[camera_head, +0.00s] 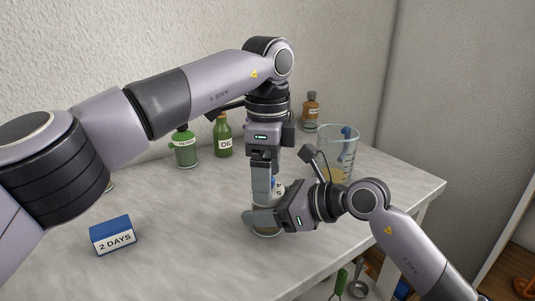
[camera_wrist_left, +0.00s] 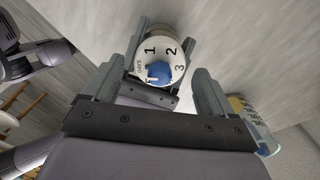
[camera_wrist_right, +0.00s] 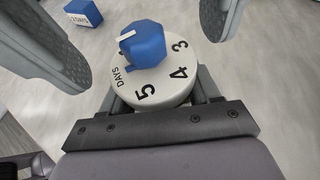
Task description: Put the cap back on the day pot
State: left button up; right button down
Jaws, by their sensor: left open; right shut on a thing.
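The cap, a white dial with numbers, "DAYS" and a blue knob, shows face-on in the left wrist view (camera_wrist_left: 160,62) and the right wrist view (camera_wrist_right: 152,75). It sits over the day pot (camera_head: 267,231), a glass jar with brownish contents, mostly hidden by my grippers in the head view. Whether the cap is fully seated cannot be seen. My right gripper (camera_head: 260,217) comes in from the right, shut on the pot below the cap. My left gripper (camera_head: 263,190) points straight down above the cap, its fingers open and apart from the knob.
A blue-topped "2 DAYS" block (camera_head: 112,235) stands at the table's left front. A green jar (camera_head: 185,148), a green bottle (camera_head: 223,136) and a brown bottle (camera_head: 311,108) stand along the back. A glass beaker (camera_head: 337,150) stands behind my right arm. The table's middle left is clear.

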pick_arm(q)
jog(key=shift+f, duration=0.75)
jog(key=shift+c, duration=0.3)
jog(key=c, duration=1)
jog(key=shift+m, duration=1.7)
jog(key=shift+c, duration=0.2)
jog(key=o, duration=1.2)
jog(key=shift+r, duration=2.25)
